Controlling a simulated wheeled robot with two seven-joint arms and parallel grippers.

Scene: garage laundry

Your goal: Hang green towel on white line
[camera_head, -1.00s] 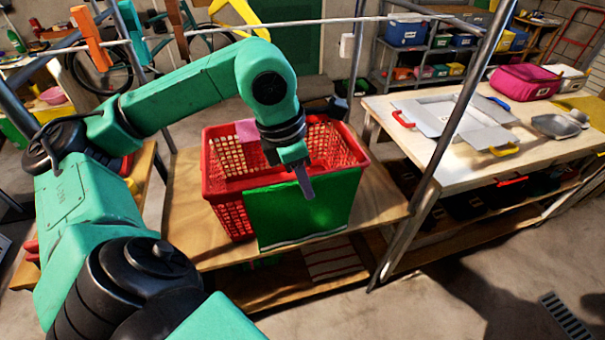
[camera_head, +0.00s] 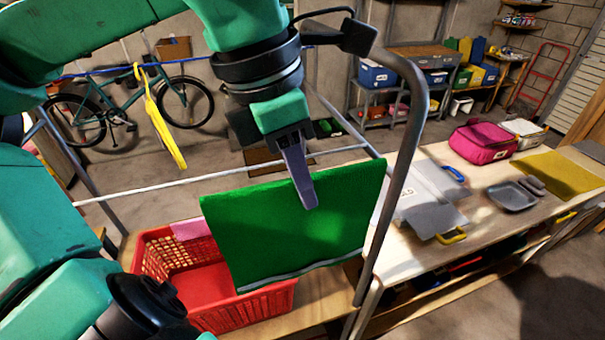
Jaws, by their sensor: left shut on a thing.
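The green towel (camera_head: 270,237) hangs from my left gripper (camera_head: 306,205), whose fingers are shut on its upper part. The towel is spread wide, with a grey strip along its bottom edge, and covers part of the red basket. The white line (camera_head: 140,190) runs from the left to the metal post at the right. In the head view it passes just above the towel's top edge, behind the gripper. I see no part of the towel folded over it, and I cannot tell the depth gap between them. My right gripper is not in view.
The red basket (camera_head: 180,258) stands on a wooden bench, with a pink cloth (camera_head: 192,229) at its rim. The bent metal post (camera_head: 392,200) is close to the towel's right edge. A yellow item (camera_head: 166,125) hangs near a blue line behind. The table at right holds several items.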

